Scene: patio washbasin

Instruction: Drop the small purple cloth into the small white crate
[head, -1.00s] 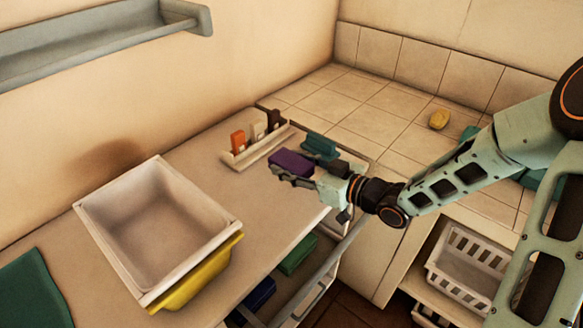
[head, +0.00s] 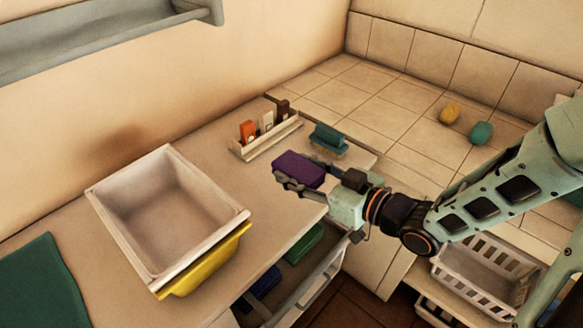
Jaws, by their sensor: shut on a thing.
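The small purple cloth (head: 299,169) is a folded block held in my gripper (head: 303,187), above the grey counter near its right edge. My gripper is shut on it, with the dark fingers partly hidden under and beside the cloth. A white slatted crate (head: 487,262) stands low at the lower right, below the tiled top and partly behind my arm. A larger white basin-like tub (head: 168,212) sits on the counter to the left, stacked on a yellow one (head: 205,262).
A teal brush-like block (head: 328,138) and a narrow rack (head: 266,137) with several upright items lie behind the cloth. An open drawer (head: 310,285) holds green and blue cloths. Yellow (head: 450,113) and teal (head: 481,133) lumps lie on tiles. A green cloth (head: 42,283) lies front left.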

